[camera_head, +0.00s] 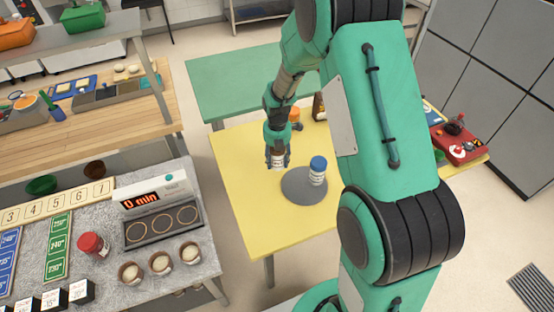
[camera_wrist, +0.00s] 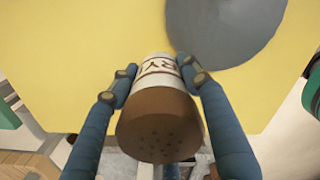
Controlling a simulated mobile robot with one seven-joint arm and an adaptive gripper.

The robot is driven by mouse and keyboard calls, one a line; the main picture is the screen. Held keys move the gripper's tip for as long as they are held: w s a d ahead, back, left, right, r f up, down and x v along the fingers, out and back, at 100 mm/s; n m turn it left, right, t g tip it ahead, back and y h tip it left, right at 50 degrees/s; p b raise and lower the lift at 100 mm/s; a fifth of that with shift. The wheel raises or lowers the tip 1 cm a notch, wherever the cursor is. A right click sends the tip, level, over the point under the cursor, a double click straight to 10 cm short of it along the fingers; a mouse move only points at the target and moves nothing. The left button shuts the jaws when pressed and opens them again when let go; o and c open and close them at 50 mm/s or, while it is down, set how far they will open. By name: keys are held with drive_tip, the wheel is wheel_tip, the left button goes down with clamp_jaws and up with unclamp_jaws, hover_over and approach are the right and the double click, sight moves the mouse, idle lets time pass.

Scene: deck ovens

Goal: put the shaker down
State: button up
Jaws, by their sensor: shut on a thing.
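A shaker (camera_wrist: 158,120) with a brown perforated top and a white label lettered "RY" is held between the two fingers of my gripper (camera_wrist: 160,82) in the wrist view. In the head view my gripper (camera_head: 277,160) points down over the yellow table (camera_head: 240,165), at the left side of a grey round mat (camera_head: 300,196). The held shaker shows only in part there. I cannot tell whether its base touches the table. The grey mat (camera_wrist: 225,25) lies beyond the shaker in the wrist view.
A blue-lidded shaker (camera_head: 318,170) stands on the mat. An orange-topped jar (camera_head: 295,115) and a dark bottle (camera_head: 319,107) stand behind my gripper. The front left of the yellow table is clear.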

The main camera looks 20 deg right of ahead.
drive_tip(key=s+m+p, duration=0.1)
drive_tip(key=s+p, duration=0.1)
drive_tip(key=s, duration=0.6)
drive_tip(key=s+m+p, duration=0.1)
drive_tip(key=s+p, duration=0.2)
drive_tip(key=s, duration=0.6)
drive_tip(key=s+r+m+p, duration=0.1)
drive_tip(key=s+p, duration=0.1)
drive_tip(key=s, duration=0.7)
drive_tip(key=shift+s+a, duration=0.1)
hover_over(293, 189)
drive_tip(key=shift+f, duration=0.75)
drive_tip(key=shift+f+b, duration=0.35)
drive_tip(key=shift+f, duration=1.4)
drive_tip(key=shift+f, duration=0.2)
